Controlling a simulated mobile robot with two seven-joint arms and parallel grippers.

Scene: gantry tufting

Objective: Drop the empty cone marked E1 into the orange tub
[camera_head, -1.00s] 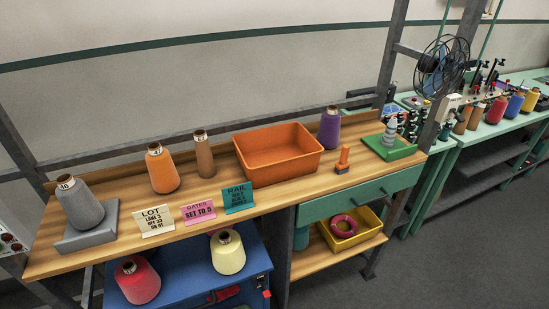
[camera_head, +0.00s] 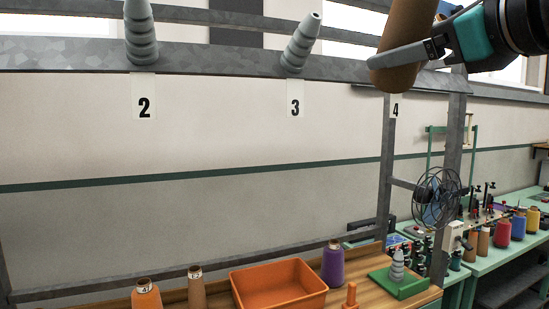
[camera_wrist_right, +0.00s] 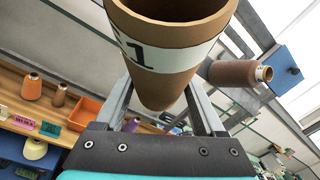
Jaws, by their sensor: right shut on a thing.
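My right gripper (camera_head: 405,57) comes in from the upper right of the head view and is shut on a brown cardboard cone (camera_head: 408,30). The cone is held high, in front of the rail near label 4. In the right wrist view the cone (camera_wrist_right: 168,60) sits between the fingers, its hollow open end towards the camera; its white label shows a 1, with the character before it partly hidden. The orange tub (camera_head: 278,289) stands on the wooden bench, well below and left of the gripper, empty as far as I see. My left gripper is not in view.
Grey ribbed pegs stand above labels 2 (camera_head: 144,97) and 3 (camera_head: 295,97). A purple cone (camera_head: 333,265) is right of the tub; orange (camera_head: 146,293) and brown (camera_head: 196,288) cones are left. A wire fan (camera_head: 437,196) stands right. Another brown cone (camera_wrist_right: 232,73) shows in the wrist view.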

